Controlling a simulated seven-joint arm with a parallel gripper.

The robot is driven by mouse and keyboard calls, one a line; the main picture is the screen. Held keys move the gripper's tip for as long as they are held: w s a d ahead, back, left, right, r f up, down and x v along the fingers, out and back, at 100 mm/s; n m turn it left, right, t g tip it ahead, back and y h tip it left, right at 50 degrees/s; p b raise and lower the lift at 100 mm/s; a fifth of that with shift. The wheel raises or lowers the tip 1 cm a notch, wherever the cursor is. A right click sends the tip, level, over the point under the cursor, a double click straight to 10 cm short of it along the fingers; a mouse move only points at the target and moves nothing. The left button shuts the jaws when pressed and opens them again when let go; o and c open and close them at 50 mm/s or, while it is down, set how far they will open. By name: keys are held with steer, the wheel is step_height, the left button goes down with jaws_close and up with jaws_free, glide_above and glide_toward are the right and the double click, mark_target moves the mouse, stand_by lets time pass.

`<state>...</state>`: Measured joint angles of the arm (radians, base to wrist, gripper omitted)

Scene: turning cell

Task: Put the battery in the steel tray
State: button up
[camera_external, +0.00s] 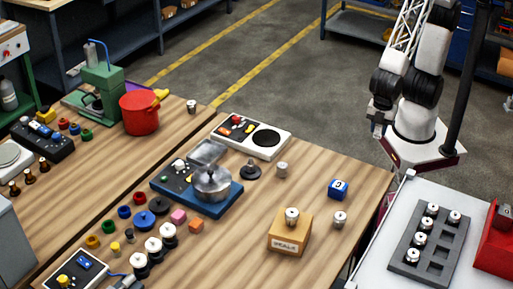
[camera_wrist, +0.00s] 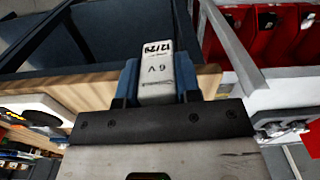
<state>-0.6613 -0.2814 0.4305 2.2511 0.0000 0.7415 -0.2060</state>
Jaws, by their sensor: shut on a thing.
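In the external view my gripper (camera_external: 377,124) is at the right, beyond the wooden table's far right edge; the battery is too small to make out there. A shiny grey square dish, which looks like the steel tray (camera_external: 207,151), lies on the table behind the pot. My gripper is well to the right of it.
A steel pot (camera_external: 212,184) stands on a blue base beside the tray. A white hotplate (camera_external: 251,137) is behind. A wooden block (camera_external: 290,232), a blue cube (camera_external: 338,188) and metal cylinders occupy the table's right part. A grey slotted rack (camera_external: 407,253) is on the white bench.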

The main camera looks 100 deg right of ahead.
steer(key=shift+w, duration=0.1)
steer(key=w+a+r, duration=0.1)
steer(key=w+r, duration=0.2)
steer(key=w, duration=1.3)
steer(key=w+a+r, duration=0.1)
steer(key=w+r, duration=0.2)
steer(key=w, duration=1.2)
steer(key=w+d, duration=0.4)
steer(key=w, duration=0.5)
steer(key=w+d, duration=0.4)
steer(key=w, duration=0.5)
steer(key=w+d+m, duration=0.1)
steer(key=w+d, duration=0.3)
steer(key=w, duration=0.6)
steer(key=shift+f, duration=0.15)
steer(key=shift+f, duration=2.5)
steer(key=shift+f, duration=0.1)
